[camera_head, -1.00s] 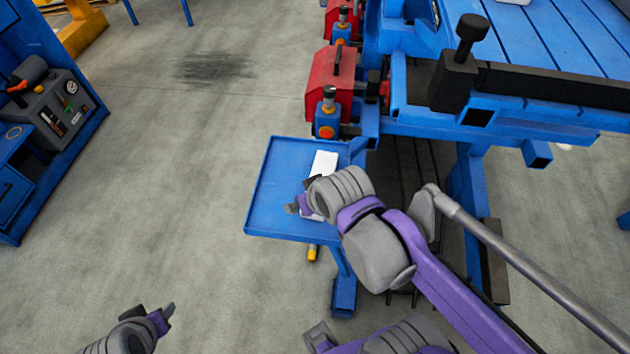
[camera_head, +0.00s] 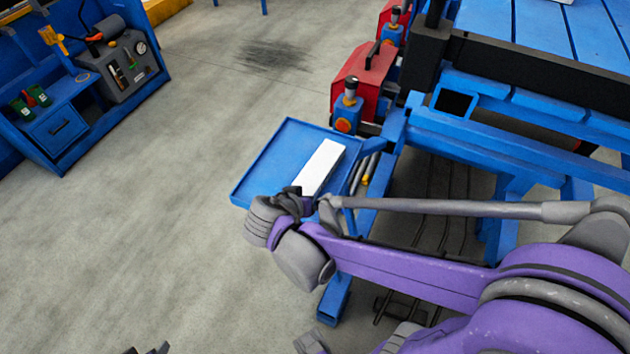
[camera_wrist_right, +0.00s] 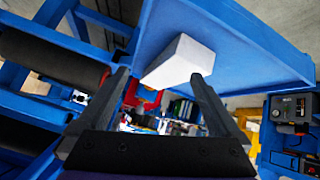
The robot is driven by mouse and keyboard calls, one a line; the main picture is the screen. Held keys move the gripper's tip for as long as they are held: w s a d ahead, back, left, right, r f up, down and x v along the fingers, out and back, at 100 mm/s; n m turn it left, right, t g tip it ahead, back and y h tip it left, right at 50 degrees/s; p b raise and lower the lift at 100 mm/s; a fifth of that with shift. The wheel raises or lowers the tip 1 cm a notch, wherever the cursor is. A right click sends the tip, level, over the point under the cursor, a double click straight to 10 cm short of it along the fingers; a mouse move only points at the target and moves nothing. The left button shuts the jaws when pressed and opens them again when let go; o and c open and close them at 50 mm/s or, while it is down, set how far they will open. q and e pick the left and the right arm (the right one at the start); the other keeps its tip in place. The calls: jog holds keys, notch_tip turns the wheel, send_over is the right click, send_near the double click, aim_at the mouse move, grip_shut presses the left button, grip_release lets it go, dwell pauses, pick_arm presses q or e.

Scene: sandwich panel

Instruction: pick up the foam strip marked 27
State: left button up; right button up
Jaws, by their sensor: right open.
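A white strip (camera_head: 321,168) lies on the blue tray (camera_head: 262,163) fixed beside the large blue table. No number is legible on it. My right gripper (camera_head: 305,192) is at the strip's near end, and my wrist partly hides that end. In the right wrist view the strip (camera_wrist_right: 182,60) shows as a pale block, with its near end between or just beyond the two open fingertips (camera_wrist_right: 157,76). I cannot tell whether a finger touches it. Only dark tips of my left gripper (camera_head: 148,350) show at the bottom edge, away from the tray.
Red boxes (camera_head: 362,80) stand behind the tray by the blue table (camera_head: 560,50). Grey and yellow-tipped rods (camera_head: 366,175) sit at the tray's right side. A blue workbench (camera_head: 60,120) with a grey device (camera_head: 120,68) is at the far left. The floor left of the tray is clear.

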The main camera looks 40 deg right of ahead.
aim_at(317, 169)
jog(key=w+m+h+b, duration=0.1)
jog(key=w+m, duration=0.1)
jog(key=w+f+m+h+b, duration=0.1)
jog(key=w+m+h, duration=0.1)
jog(key=w, duration=0.1)
jog(key=shift+d+f+t+h, duration=0.1)
jog(key=shift+d+t+h, duration=0.05)
jog(key=shift+t+h, duration=0.2)
jog(key=shift+w+d+m, duration=0.1)
jog(key=shift+w+m, duration=0.05)
jog(key=shift+m, duration=0.15)
jog(key=shift+w+d+h, duration=0.1)
jog(key=shift+d+h, duration=0.1)
jog(key=shift+h, duration=0.05)
jog(key=x, duration=0.5)
jog(key=shift+d+b, duration=0.1)
jog(key=shift+b, duration=0.2)
jog(key=x, duration=0.5)
jog(key=shift+d+f, duration=0.1)
pick_arm(q)
jog(key=f, duration=0.4)
jog(key=shift+a, duration=0.2)
pick_arm(e)
jog(key=c, duration=1.1)
